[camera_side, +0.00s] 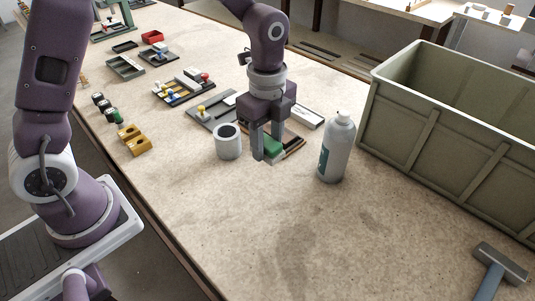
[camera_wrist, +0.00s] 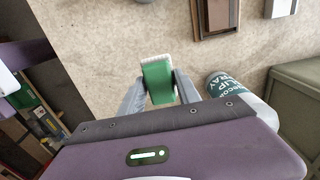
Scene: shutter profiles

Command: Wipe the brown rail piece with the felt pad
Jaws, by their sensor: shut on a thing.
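My gripper (camera_side: 267,150) is shut on the felt pad, a green block (camera_side: 273,146) held between the two fingers. In the wrist view the green pad (camera_wrist: 158,84) shows between my fingertips (camera_wrist: 157,88), with a white strip along its far edge. The brown rail piece (camera_wrist: 221,14) lies at the top right of the wrist view, apart from the pad in that picture. In the side view the rail piece (camera_side: 294,148) is partly hidden behind my gripper and the pad. I cannot tell how high the pad is above the table.
A white cup (camera_side: 228,153) stands to the left. A large green crate (camera_side: 450,140) is at the right and a hammer (camera_side: 495,268) lies front right.

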